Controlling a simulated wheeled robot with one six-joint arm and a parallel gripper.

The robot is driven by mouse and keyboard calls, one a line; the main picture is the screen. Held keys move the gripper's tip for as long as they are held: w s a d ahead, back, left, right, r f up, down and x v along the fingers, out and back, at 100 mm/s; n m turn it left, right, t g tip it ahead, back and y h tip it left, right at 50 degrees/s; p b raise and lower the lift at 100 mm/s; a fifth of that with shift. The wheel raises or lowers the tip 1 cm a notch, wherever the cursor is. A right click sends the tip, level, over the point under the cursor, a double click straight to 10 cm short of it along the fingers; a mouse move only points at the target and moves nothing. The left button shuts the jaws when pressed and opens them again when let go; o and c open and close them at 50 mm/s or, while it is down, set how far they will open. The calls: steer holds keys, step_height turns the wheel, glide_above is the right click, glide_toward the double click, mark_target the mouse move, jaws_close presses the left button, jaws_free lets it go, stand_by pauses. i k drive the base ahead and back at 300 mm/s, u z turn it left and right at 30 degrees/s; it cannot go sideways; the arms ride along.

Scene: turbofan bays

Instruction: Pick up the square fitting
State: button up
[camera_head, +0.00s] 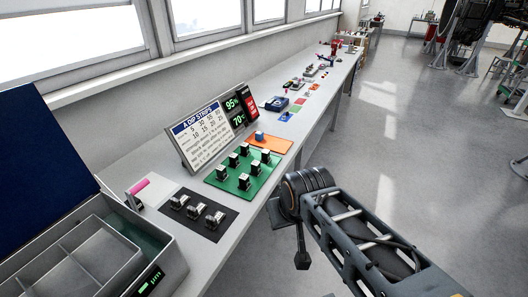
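Several small blocky fittings with dark and silver faces stand on a green mat (222,183) on the bench. Three silver fittings (196,211) sit in a row on a black mat (178,223) nearer to me. A blue piece (260,135) stands on an orange mat (275,146) beyond the green one. They are too small here to tell which is the square fitting. My arm reaches in from the lower right, off the bench's right edge. A dark end part of it (302,258) hangs over the floor, apart from all fittings; its fingers cannot be made out.
A sign board (207,139) with lit number displays (236,111) stands behind the mats. A grey compartmented case (60,285) with an open blue lid (35,140) fills the left. More small items lie along the far bench.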

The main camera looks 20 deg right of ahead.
mark_target(266, 157)
steer(key=z, duration=0.5)
steer(key=k, duration=0.6)
steer(key=z, duration=0.8)
steer(key=i, duration=0.9)
steer(key=u, duration=0.55)
steer(key=i, duration=0.8)
steer(key=u, duration=1.1)
steer(key=i, duration=0.35)
steer(key=u, duration=0.35)
